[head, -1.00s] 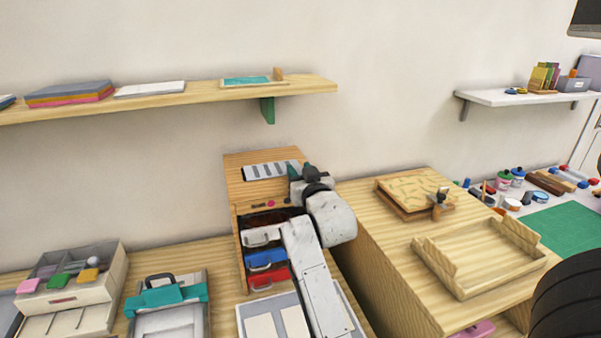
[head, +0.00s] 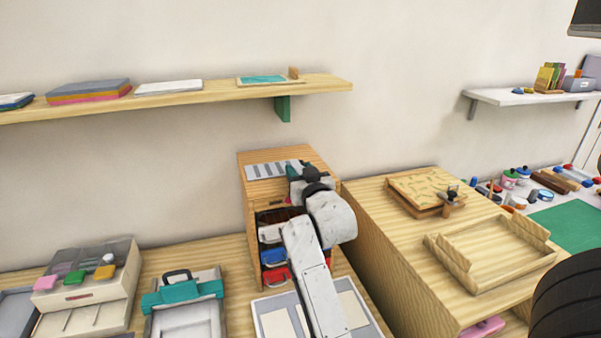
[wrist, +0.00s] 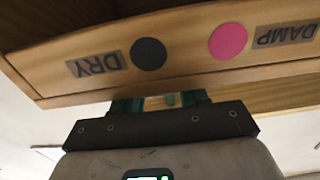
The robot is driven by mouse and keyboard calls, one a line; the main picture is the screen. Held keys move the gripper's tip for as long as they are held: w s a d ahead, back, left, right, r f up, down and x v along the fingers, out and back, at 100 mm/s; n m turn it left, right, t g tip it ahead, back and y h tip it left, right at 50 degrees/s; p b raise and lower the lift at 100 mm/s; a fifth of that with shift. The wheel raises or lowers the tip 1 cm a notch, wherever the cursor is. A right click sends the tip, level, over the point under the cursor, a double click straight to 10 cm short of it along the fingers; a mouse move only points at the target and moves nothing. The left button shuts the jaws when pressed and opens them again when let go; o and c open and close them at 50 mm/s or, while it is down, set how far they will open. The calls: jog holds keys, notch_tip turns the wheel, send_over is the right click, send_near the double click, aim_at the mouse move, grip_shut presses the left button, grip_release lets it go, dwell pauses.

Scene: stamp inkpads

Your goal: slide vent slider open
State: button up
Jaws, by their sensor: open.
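The small wooden cabinet (head: 254,186) carries a pale grey slotted vent plate (head: 268,170) on its top; its right end is hidden behind my gripper. I cannot tell the slider from the plate, or how far open it is. My gripper (head: 293,171) is at the right part of the cabinet top, by the vent plate, and is open. In the wrist view, the cabinet's front board (wrist: 185,62) shows DRY with a dark dot and DAMP with a pink dot, upside down. The green fingers (wrist: 158,102) are partly hidden behind that board, so contact is unclear.
Below the cabinet top are drawers with white, blue (head: 271,260) and red handles. A larger wooden cabinet (head: 385,245) with a tray (head: 480,288) stands close on the right. A wall shelf (head: 215,94) hangs above. A teal-clipped box (head: 182,296) stands left.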

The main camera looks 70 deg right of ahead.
jog(key=shift+o, duration=1.2)
jog(key=shift+s, duration=0.1)
jog(key=b+v, duration=0.2)
jog(key=v, duration=0.8)
jog(key=shift+s+a+b, duration=0.2)
jog(key=shift+a+b, duration=0.05)
jog(key=shift+b, duration=0.05)
jog(key=shift+s+a, duration=0.1)
